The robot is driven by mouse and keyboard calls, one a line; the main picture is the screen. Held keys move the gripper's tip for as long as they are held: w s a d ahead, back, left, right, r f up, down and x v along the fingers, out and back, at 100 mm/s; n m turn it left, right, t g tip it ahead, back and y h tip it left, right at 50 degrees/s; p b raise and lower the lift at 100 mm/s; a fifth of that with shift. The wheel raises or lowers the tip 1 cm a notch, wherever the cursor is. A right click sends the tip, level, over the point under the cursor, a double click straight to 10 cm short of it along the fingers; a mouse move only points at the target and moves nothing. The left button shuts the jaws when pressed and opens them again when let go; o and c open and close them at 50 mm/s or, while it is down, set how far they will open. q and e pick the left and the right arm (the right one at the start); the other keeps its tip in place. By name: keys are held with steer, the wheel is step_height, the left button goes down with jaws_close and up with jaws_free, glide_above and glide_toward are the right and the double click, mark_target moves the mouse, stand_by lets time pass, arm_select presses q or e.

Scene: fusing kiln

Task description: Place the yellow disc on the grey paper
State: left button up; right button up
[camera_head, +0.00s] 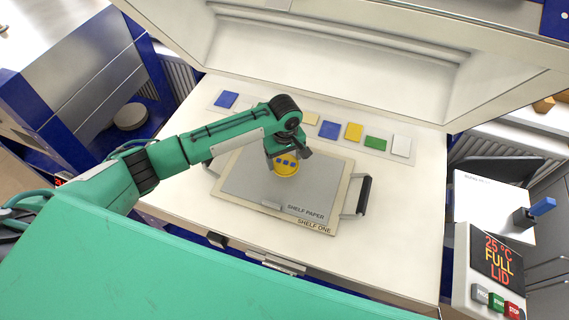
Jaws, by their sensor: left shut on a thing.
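The paper is labelled SHELF PAPER and lies on a cream board (318,228) marked SHELF ONE. My left gripper (287,157) is shut on the yellow disc at its far edge and hides part of it. My right gripper is not in view.
A row of small coloured tiles, with a blue one (329,129) and a green one (375,143), lies behind the board. The board has dark handles (364,195). The raised kiln lid (330,60) stands behind. A control panel (497,262) is at the right.

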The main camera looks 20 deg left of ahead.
mark_target(285, 162)
arm_select(q)
step_height(285, 162, down, 4)
steer(key=shift+f+p, duration=0.25)
steer(key=shift+p, duration=0.15)
steer(key=o, duration=1.1)
step_height(285, 162, up, 12)
steer(key=shift+r+b, duration=0.1)
steer(key=shift+b, duration=0.95)
